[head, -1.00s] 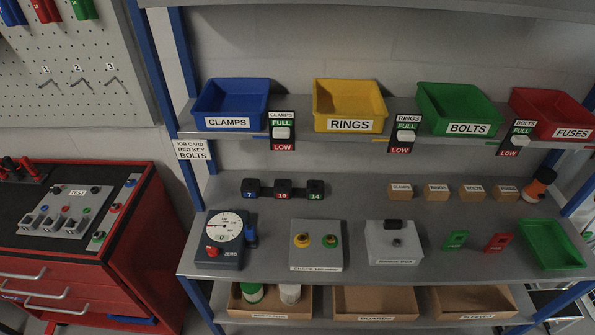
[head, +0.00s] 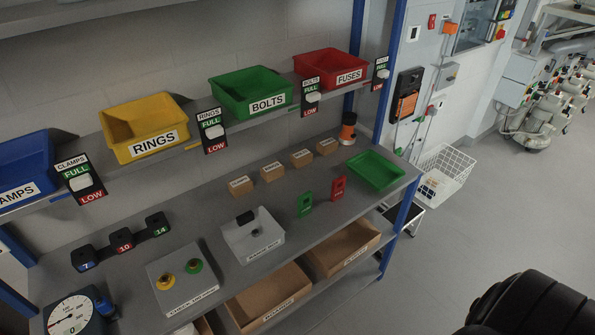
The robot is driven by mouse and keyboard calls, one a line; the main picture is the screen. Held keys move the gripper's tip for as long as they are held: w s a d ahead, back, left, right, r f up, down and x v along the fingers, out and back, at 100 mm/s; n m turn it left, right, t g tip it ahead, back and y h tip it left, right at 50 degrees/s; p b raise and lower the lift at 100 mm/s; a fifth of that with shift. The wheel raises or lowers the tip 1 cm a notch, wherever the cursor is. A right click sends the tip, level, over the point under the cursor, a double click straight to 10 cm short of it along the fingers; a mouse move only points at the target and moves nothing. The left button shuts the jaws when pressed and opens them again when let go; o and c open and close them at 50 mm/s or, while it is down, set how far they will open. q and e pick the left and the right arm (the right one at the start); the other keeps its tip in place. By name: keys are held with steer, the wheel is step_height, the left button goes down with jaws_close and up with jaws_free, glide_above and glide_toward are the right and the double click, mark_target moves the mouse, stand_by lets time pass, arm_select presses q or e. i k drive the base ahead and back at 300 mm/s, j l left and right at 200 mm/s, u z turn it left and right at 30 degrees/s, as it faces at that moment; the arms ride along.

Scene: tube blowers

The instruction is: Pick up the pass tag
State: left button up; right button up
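The green tag (head: 305,204), which I take to be the pass tag, is on the grey middle shelf (head: 330,217), near its front edge. Its lettering is too small to read here. A red tag (head: 338,188) of the same shape is just to its right, a small gap away. Neither of my grippers is in view, and nothing is touching the tags.
A green tray (head: 375,170) lies right of the tags, with small labelled boxes (head: 271,171) behind. Coloured bins (head: 252,92) fill the upper shelf. Open floor (head: 480,215) lies to the right.

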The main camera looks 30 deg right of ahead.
mark_target(304, 206)
steer(key=z, duration=1.05)
